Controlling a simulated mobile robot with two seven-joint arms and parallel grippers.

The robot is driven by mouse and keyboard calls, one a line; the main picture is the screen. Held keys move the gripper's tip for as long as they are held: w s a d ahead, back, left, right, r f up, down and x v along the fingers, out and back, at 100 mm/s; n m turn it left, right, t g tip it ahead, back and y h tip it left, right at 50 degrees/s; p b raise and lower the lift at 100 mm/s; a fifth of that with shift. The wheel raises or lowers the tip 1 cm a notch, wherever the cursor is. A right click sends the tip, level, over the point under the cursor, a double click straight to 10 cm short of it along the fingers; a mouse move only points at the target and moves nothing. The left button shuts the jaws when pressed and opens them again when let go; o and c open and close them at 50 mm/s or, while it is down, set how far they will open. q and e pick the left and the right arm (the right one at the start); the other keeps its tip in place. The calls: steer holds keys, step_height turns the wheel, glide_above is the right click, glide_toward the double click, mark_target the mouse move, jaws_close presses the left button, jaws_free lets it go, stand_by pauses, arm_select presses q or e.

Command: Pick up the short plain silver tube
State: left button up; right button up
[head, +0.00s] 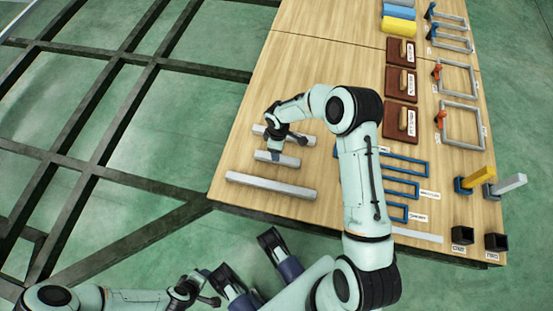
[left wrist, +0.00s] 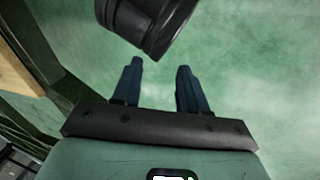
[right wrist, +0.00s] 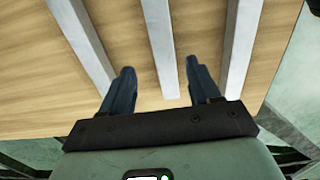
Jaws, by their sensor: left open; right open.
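The short plain silver tube (head: 291,160) lies on the wooden table between two longer silver tubes, partly covered by my right gripper in the head view. The far longer tube (head: 303,139) and the near, longest one (head: 270,186) lie roughly parallel to it. My right gripper (head: 277,154) is open above the short tube. In the right wrist view the short tube (right wrist: 159,45) runs between the open fingers (right wrist: 162,88), apart from both in the picture; the height gap is unclear. My left gripper (left wrist: 158,75) is open and empty over the green floor.
Blue frames (head: 402,188) lie to the right on the table, beyond my right forearm. The table's left part is clear around the tubes.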

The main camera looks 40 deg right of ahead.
steer(key=f, duration=0.2)
steer(key=f+b, duration=0.1)
steer(key=f, duration=0.2)
steer(key=shift+s+a+f+b, duration=0.2)
steer(key=shift+f+b, duration=0.1)
steer(key=shift+r, duration=0.1)
steer(key=c, duration=1.1)
arm_select(q)
steer(key=shift+w+a+f+t, duration=0.3)
steer(key=shift+w+f, duration=0.1)
steer(key=shift+w, duration=0.25)
steer(key=shift+w+a+f+t, duration=0.2)
steer(key=shift+w+a+f, duration=0.15)
steer(key=shift+w, duration=0.25)
arm_select(e)
jaws_close()
steer(key=shift+r, duration=0.1)
